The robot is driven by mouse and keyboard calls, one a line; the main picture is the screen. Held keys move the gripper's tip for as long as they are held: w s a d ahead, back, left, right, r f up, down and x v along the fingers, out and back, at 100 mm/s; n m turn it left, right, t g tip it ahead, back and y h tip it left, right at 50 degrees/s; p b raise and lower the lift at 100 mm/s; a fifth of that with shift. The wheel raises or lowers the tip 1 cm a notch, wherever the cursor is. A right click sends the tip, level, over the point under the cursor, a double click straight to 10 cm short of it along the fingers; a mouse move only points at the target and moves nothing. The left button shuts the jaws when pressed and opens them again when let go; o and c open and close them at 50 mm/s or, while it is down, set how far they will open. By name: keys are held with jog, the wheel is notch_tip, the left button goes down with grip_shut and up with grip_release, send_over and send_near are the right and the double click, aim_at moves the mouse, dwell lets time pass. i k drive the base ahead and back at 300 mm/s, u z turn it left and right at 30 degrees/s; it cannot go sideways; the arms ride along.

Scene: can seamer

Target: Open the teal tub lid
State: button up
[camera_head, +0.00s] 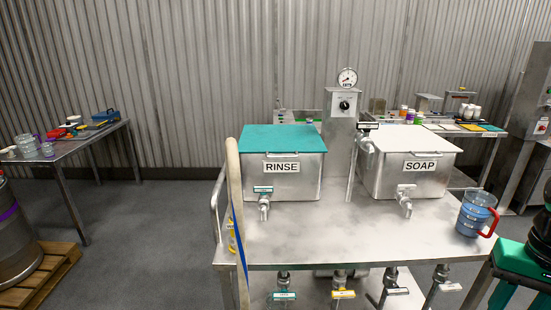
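The teal lid (282,137) lies flat and closed on the steel tub labelled RINSE (300,185). The tub stands on the left part of a steel table, with a tap at its front low down.
A tub with a white lid labelled SOAP (425,180) stands to the right. A blue jug with a red handle (476,214) is near the right edge of the steel table (340,240). A post with a gauge (347,78) rises between the tubs. A pale upright pole (236,200) stands at the left.

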aim_at(266, 139)
jog(key=z, duration=1.55)
jog(key=k, duration=0.9)
jog(key=u, duration=1.6)
jog(key=i, duration=1)
jog(key=z, duration=0.05)
